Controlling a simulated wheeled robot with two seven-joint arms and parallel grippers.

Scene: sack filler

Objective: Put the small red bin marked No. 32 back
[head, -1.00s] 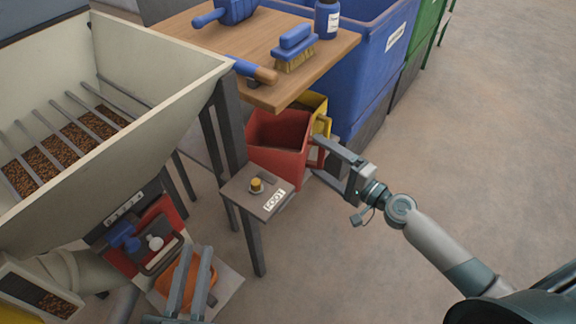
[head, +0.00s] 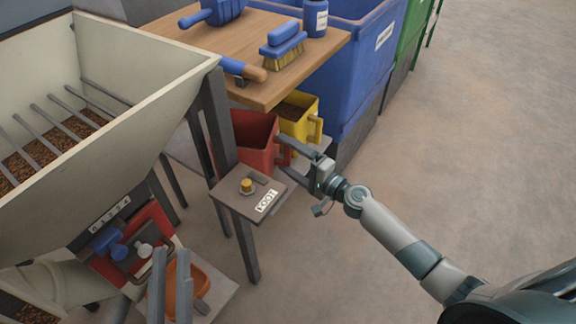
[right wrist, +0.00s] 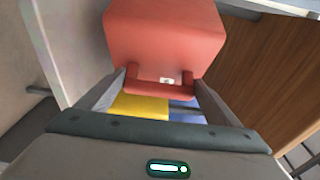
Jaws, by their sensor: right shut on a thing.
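The small red bin (head: 252,139) is upright below the wooden table, partly hidden behind the grey post and the small button stand. My right gripper (head: 290,157) is shut on its handle, coming from the right. In the right wrist view the red bin (right wrist: 165,35) fills the top, and its handle lies between the fingers of the gripper (right wrist: 163,92). The No. 32 mark is not readable. I cannot tell whether the bin rests on the low shelf. My left gripper (head: 170,285) is at the bottom left, its fingers apart, in front of an orange bowl (head: 196,280).
A yellow bin (head: 299,118) with brown contents stands just right of the red bin. The wooden tabletop (head: 235,45) hangs above, with a brush (head: 284,50) and a blue scoop. The button stand (head: 250,195) is close in front. The hopper (head: 150,110) is at left. Floor at right is clear.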

